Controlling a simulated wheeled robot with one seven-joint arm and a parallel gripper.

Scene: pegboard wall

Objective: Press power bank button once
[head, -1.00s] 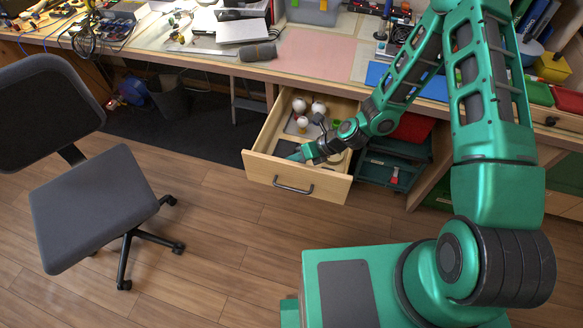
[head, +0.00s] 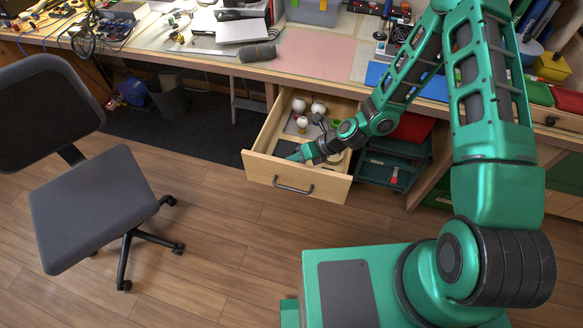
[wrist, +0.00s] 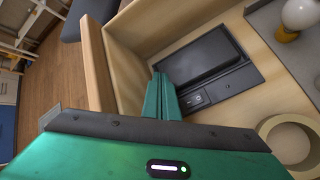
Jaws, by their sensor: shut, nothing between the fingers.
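The power bank (wrist: 205,68) is a flat dark slab lying in the open wooden drawer (head: 259,166). In the wrist view a small panel with a light mark (wrist: 196,100) shows at its near left end; I take this for the button area. My gripper (wrist: 163,82) is shut and empty, its green fingertips just left of that panel. I cannot tell whether the tips touch the power bank. In the head view my gripper (head: 297,156) reaches down into the drawer, and the power bank is mostly hidden by it and the drawer front.
White bulbs (head: 318,107) sit on a grey tray at the drawer's back. A cream ring (wrist: 289,140) lies right of the power bank. The drawer's wooden wall (wrist: 97,65) stands close left of my fingers. An office chair (head: 95,200) is at left.

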